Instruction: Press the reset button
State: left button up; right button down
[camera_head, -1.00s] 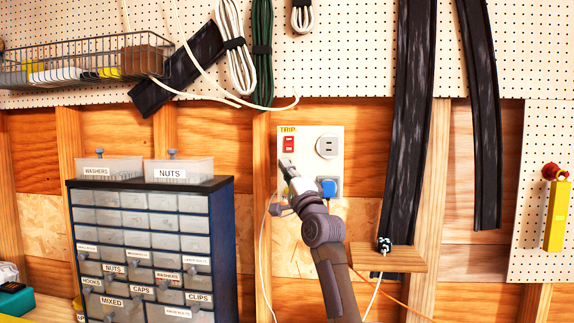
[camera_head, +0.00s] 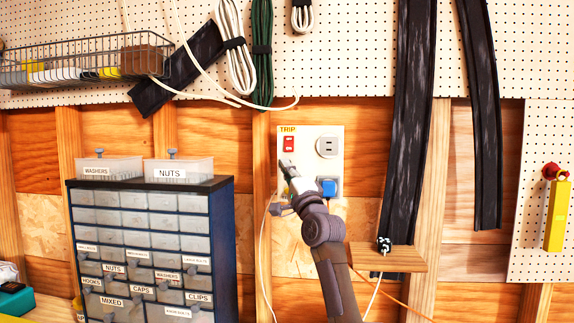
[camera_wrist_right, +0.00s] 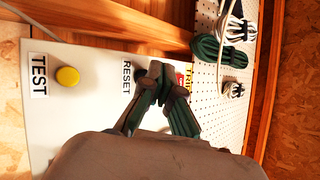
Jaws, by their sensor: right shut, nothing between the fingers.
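A pale panel (camera_head: 310,135) on the wooden wall carries a red switch (camera_head: 289,144) under a TRIP label. In the right wrist view the panel (camera_wrist_right: 85,110) shows a RESET label (camera_wrist_right: 127,77), and a yellow button (camera_wrist_right: 68,76) beside a TEST label (camera_wrist_right: 39,75). My right gripper (camera_head: 285,166) is shut and empty, in front of the panel just below the red switch. In the wrist view its fingertips (camera_wrist_right: 158,82) are right beside the RESET label. They hide most of the spot there, so the reset button is not clearly visible. I cannot tell whether they touch it. My left gripper is not in view.
On the panel are a grey socket (camera_head: 328,146) and a blue plug (camera_head: 328,187), close to my right wrist. A drawer cabinet (camera_head: 220,240) stands to the left. A dark hanging strip (camera_head: 408,130) and a small wooden shelf (camera_head: 400,260) are to the right.

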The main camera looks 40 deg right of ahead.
jog(key=shift+w+d, duration=0.1)
dwell(0.4)
jog(key=shift+w+d, duration=0.2)
jog(key=shift+d, duration=0.05)
dwell(0.4)
jog(key=shift+a, duration=0.1)
jog(key=shift+s+a, duration=0.3)
jog(key=shift+a, duration=0.1)
jog(key=shift+s+a+p, duration=0.6)
jog(key=shift+s+a, duration=1.3)
jog(key=shift+a, duration=0.3)
